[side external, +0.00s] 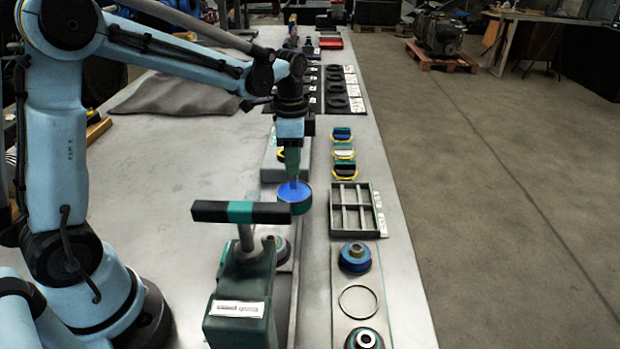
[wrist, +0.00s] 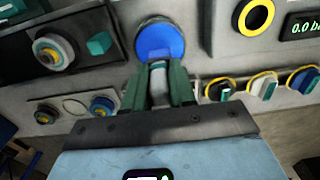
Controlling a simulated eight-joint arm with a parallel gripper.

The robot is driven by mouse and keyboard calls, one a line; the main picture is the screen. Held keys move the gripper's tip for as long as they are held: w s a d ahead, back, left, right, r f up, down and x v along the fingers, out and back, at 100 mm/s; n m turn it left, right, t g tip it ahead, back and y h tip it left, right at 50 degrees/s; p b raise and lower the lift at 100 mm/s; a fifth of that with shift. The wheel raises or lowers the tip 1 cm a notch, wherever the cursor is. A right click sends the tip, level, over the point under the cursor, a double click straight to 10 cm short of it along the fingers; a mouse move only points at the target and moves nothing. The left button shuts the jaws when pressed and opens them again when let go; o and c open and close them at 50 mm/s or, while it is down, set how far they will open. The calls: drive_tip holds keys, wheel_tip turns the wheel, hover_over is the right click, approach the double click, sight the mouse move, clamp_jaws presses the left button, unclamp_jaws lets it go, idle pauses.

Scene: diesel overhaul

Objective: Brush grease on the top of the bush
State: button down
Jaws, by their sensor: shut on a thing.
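My gripper (side external: 292,168) points down over a round tin (side external: 296,208) with a blue top surface, which looks like the grease. In the wrist view, my green fingers (wrist: 159,80) are shut on a pale grey piece (wrist: 158,82), likely the brush handle. Its lower end reaches the blue surface (wrist: 158,42); whether it touches or dips in is unclear. A round grey metal part, likely the bush (wrist: 46,48), sits at the upper left of the wrist view beside a teal block. In the side view it is partly hidden behind the bush press (side external: 242,290).
The press's black crossbar handle (side external: 217,211) stands close in front of the tin. A grey divided tray (side external: 356,208), a blue ringed part (side external: 355,257) and a thin ring (side external: 357,301) lie to the right. Yellow-ringed parts (side external: 343,152) stand farther back. The left bench is mostly clear.

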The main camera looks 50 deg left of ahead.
drive_tip(key=shift+r, duration=2.6)
drive_tip(key=s+d+r+n, duration=0.4)
drive_tip(key=s+d+n, duration=0.1)
drive_tip(key=s+n, duration=0.35)
drive_tip(key=shift+n, duration=0.25)
drive_tip(key=shift+s+d+f, duration=0.75)
drive_tip(key=shift+s+f, duration=0.15)
drive_tip(key=shift+f, duration=0.25)
drive_tip(key=shift+s+d+f, duration=0.8)
drive_tip(key=shift+s+f, duration=0.05)
drive_tip(key=shift+f, duration=0.35)
drive_tip(key=shift+s+d+f, duration=0.75)
drive_tip(key=shift+s+f, duration=0.15)
drive_tip(key=shift+f, duration=0.25)
drive_tip(key=shift+f, duration=0.6)
drive_tip(key=shift+s+a, duration=0.1)
